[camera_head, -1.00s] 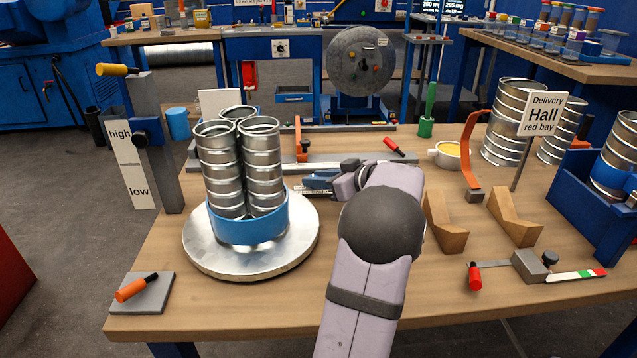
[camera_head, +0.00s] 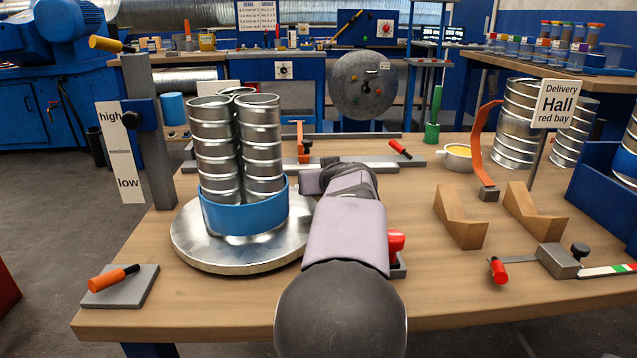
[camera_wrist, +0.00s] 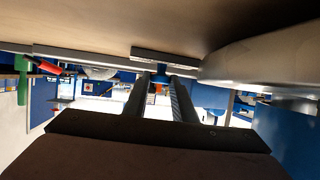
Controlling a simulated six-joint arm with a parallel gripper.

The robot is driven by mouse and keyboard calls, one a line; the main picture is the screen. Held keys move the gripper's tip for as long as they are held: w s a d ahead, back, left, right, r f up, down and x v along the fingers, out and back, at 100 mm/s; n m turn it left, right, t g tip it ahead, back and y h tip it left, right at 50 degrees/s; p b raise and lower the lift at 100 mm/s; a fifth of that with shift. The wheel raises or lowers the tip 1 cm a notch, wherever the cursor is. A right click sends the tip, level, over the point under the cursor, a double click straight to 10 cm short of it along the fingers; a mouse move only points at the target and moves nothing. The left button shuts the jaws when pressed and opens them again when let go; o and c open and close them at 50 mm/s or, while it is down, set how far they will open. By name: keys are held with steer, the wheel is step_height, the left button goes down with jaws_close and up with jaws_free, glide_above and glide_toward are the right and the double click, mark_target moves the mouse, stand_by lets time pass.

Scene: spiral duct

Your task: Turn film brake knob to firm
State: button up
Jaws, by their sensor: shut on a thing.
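My gripper is hidden behind my own arm in the head view, beside the turntable's right edge. In the wrist view, which looks upside down, the two dark fingers of my gripper (camera_wrist: 161,86) point away from the camera and are closed about a small blue knob (camera_wrist: 161,77). It appears to be the film brake knob, below a grey plate (camera_wrist: 165,59) in the picture. Its marks and setting cannot be read. In the head view the knob is hidden by my arm.
The turntable (camera_head: 205,252) with upright duct pieces (camera_head: 215,150) in a blue band stands close left of my arm. A red knob or button (camera_head: 397,242) is close right. Wooden V-blocks (camera_head: 460,220) stand further right.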

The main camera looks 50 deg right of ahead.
steer(key=shift+m+h, duration=0.4)
steer(key=o, duration=1)
steer(key=shift+o, duration=0.2)
steer(key=shift+a, duration=0.1)
steer(key=shift+r+p+v, duration=0.2)
steer(key=shift+p+v, duration=0.1)
steer(key=shift+v, duration=3.35)
steer(key=shift+w, duration=0.1)
